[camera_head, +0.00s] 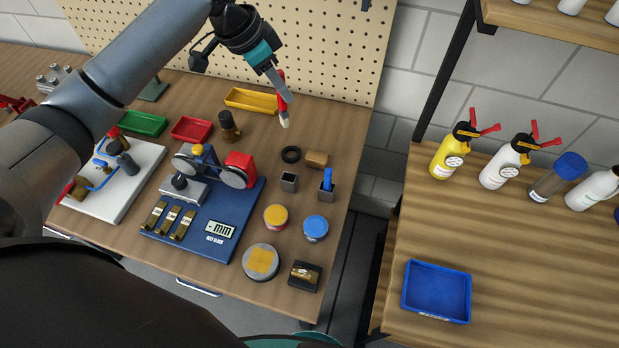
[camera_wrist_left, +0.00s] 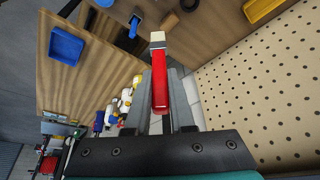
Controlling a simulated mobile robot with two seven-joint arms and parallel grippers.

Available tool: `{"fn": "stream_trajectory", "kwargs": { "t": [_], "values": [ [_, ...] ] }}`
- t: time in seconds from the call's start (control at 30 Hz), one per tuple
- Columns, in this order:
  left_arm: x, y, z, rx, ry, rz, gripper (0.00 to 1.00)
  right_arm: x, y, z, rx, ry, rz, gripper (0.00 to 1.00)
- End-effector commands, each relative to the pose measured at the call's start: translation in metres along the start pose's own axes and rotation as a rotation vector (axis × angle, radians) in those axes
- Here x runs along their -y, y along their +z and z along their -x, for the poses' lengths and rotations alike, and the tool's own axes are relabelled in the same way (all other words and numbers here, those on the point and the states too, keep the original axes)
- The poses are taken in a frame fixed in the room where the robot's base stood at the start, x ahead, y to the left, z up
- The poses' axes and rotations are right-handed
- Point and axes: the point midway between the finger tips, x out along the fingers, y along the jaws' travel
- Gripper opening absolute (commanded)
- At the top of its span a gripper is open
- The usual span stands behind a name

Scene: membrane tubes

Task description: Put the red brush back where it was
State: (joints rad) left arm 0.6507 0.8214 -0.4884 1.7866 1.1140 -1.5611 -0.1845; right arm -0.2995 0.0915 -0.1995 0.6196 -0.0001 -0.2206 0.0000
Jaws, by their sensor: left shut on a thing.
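My left gripper (camera_head: 279,88) is shut on the red brush (camera_head: 284,98) and holds it above the back right of the workbench, in front of the pegboard. The brush hangs nearly upright with its pale bristles down. In the left wrist view the red handle (camera_wrist_left: 159,85) lies between the fingers (camera_wrist_left: 160,100), and the bristles point away from the gripper. A small grey square cup (camera_head: 289,182) stands on the bench below and looks empty. A similar cup beside it holds a blue brush (camera_head: 327,180). My right gripper is out of view.
A black ring (camera_head: 291,154) and a brown block (camera_head: 316,159) lie behind the cups. Yellow (camera_head: 276,215) and blue (camera_head: 315,227) round tins stand in front. A blue board (camera_head: 225,235) with a device is to the left. A yellow tray (camera_head: 251,100) sits by the pegboard (camera_head: 330,50).

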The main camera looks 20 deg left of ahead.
Motion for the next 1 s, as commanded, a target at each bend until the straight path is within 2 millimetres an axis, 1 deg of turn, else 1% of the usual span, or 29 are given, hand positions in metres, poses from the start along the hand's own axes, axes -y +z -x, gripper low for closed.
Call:
{"fn": "stream_trajectory", "kwargs": {
  "t": [0.07,0.17,0.33,0.5,0.6,0.83,1.0],
  "values": [
    [0.001,0.006,-0.010,0.005,0.000,0.008,0.00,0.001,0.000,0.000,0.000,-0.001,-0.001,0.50],
    [0.000,0.016,-0.033,0.006,0.003,0.009,0.00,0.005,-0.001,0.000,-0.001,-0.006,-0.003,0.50],
    [0.000,0.034,-0.076,0.006,0.003,0.007,0.00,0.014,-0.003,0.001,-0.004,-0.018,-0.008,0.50],
    [0.000,0.050,-0.115,0.004,0.001,0.006,0.00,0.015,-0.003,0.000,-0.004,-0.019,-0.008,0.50],
    [0.001,0.056,-0.131,0.003,0.000,0.004,0.00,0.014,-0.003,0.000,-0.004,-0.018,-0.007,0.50],
    [0.001,0.064,-0.150,0.003,-0.001,0.003,0.00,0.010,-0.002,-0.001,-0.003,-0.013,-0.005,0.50],
    [0.001,0.074,-0.174,0.004,0.000,0.004,0.00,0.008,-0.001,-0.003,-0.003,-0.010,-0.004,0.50]
  ]
}}
